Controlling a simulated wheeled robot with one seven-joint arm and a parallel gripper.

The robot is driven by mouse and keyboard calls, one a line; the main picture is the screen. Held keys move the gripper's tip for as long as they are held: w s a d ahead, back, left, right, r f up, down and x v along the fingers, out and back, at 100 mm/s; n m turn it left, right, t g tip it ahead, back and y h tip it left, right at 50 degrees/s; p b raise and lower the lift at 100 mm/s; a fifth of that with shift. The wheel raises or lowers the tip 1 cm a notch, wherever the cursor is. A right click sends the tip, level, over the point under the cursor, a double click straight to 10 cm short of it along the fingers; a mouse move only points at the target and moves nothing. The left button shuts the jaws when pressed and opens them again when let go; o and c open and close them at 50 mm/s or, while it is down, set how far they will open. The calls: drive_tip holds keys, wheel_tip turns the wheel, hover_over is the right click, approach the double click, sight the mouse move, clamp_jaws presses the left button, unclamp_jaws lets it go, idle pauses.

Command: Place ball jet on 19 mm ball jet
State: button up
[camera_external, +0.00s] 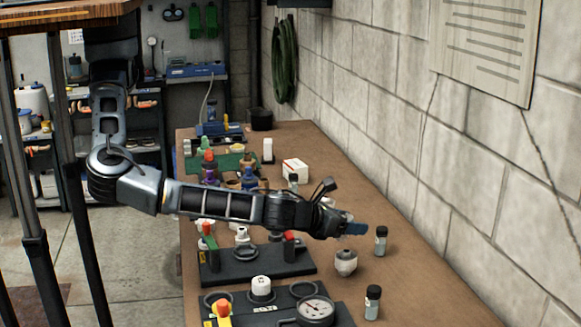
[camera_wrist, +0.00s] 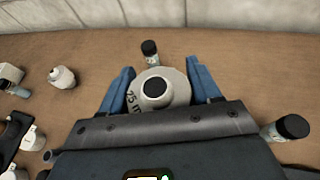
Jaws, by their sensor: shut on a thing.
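A pale grey-white ball jet (camera_wrist: 168,86) with a dark round opening fills the gap between my blue fingertips in the wrist view; marking that looks like "25 m" shows on its rim. My gripper (camera_wrist: 160,88) is shut on it. In the external view my gripper (camera_external: 353,228) is over the right part of the bench, and a pale ball jet (camera_external: 345,263) shows just below its fingers, apparently the held one. A smaller whitish jet (camera_wrist: 62,77) stands on the bench at left in the wrist view. I cannot read a 19 mm label on any piece.
Small dark-capped vials stand close by, one ahead (camera_external: 381,241) and one nearer the camera (camera_external: 372,302). Black fixtures with white fittings (camera_external: 261,286) and a pressure gauge (camera_external: 315,311) lie left. A white box (camera_external: 295,170) stands farther back. The block wall bounds the right.

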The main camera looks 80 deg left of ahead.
sight(353, 252)
drive_tip(key=shift+w+a+f, duration=0.4)
drive_tip(key=shift+w, duration=0.2)
drive_tip(key=shift+w+a+f, duration=0.4)
drive_tip(key=shift+w, duration=0.15)
drive_tip(key=shift+f+p, duration=0.55)
drive_tip(key=shift+f, duration=1.5)
drive_tip(key=shift+f, duration=0.15)
drive_tip(key=o, duration=1)
drive_tip(key=shift+o, duration=0.2)
drive_tip(key=shift+r, duration=0.2)
drive_tip(key=b+v, duration=0.1)
drive_tip(key=v, duration=1.1)
drive_tip(key=shift+b, duration=0.4)
